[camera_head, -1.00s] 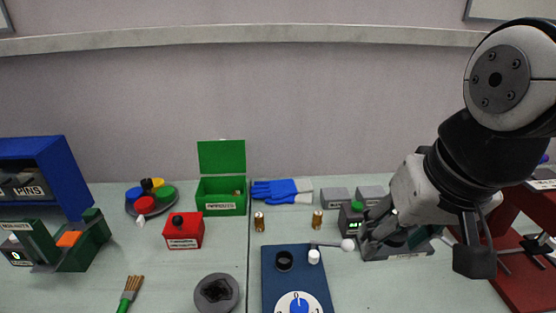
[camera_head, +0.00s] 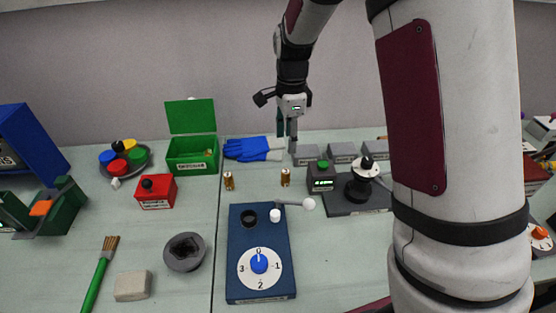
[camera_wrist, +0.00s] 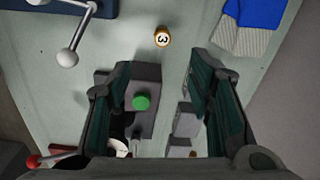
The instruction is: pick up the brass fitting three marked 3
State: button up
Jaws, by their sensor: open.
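The brass fitting marked 3 (camera_wrist: 162,36) stands upright near the top of the wrist view, its mark on the white top. From its place by the gloves and the green-button box, it appears to be the right of two small fittings (camera_head: 286,178) in the head view. The other brass fitting (camera_head: 229,181) stands to its left. My gripper (camera_head: 291,136) is toward the back of the table, beyond the fitting and apart from it. In the wrist view my gripper (camera_wrist: 161,72) has its dark green fingers wide apart, with nothing held between them.
A grey box with a green button (camera_wrist: 141,102) lies below the open fingers in the wrist view. Blue gloves (camera_head: 247,149) lie behind the fittings. A blue dial panel (camera_head: 243,286) with a white-knobbed lever (camera_head: 309,204) stands in front. Grey blocks (camera_head: 342,152) line the back right.

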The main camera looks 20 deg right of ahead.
aim_at(286, 171)
jog(key=shift+m, duration=0.6)
jog(key=f, duration=0.3)
jog(key=w+f, duration=0.1)
jog(key=f, duration=0.3)
jog(key=f+p, duration=0.1)
jog(key=f, duration=0.2)
jog(key=shift+w+f, duration=0.15)
jog(key=shift+s+a+f+p, duration=0.1)
jog(key=shift+f+p, duration=0.1)
jog(key=shift+f, duration=0.75)
jog(key=shift+s+d+f+p, duration=0.1)
jog(key=shift+f+p, duration=0.05)
jog(key=shift+f, duration=0.75)
jog(key=shift+s+a+f+p, duration=0.1)
jog(key=shift+f+p, duration=0.1)
jog(key=shift+f, duration=0.75)
grip_shut()
